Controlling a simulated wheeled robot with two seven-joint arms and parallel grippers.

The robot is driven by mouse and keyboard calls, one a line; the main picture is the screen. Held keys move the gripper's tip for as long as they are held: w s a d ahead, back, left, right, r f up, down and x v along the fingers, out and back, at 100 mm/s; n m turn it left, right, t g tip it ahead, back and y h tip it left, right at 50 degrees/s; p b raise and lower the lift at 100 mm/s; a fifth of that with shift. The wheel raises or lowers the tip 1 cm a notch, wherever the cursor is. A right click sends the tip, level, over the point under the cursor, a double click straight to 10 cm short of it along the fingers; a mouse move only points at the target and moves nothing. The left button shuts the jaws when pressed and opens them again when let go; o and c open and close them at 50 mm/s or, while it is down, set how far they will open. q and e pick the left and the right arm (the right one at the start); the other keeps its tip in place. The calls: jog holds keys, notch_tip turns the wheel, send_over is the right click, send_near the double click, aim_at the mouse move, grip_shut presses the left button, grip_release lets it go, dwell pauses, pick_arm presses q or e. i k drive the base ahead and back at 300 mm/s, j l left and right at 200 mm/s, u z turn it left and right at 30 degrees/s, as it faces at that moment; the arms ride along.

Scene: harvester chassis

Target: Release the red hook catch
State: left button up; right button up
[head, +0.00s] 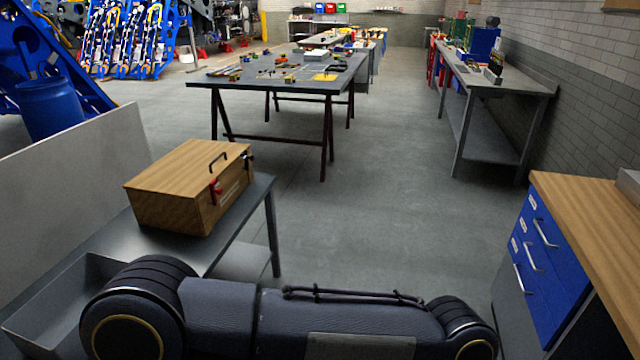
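A wooden box (172,204) with a closed lid sits on a grey metal table at the left. The red hook catch (215,188) is on the box's right-hand face, just below the lid edge. A dark handle (217,160) stands on the lid near that side. A small black part (249,157) is on the same face farther back. Whether the catch is hooked is too small to tell. One of my arms crosses the bottom of the view, in front of the table. Neither gripper shows.
The grey table (262,192) has a sunken tray or sink at its near left. A pale panel (75,170) stands behind it. Blue drawers (540,262) under a wooden top stand at the right. A tool-covered table (230,84) is farther back. The floor between is clear.

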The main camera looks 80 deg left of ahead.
aim_at(219, 191)
jog(key=u, duration=3.55)
jog(key=i+z, duration=0.45)
jog(key=i, duration=2.15)
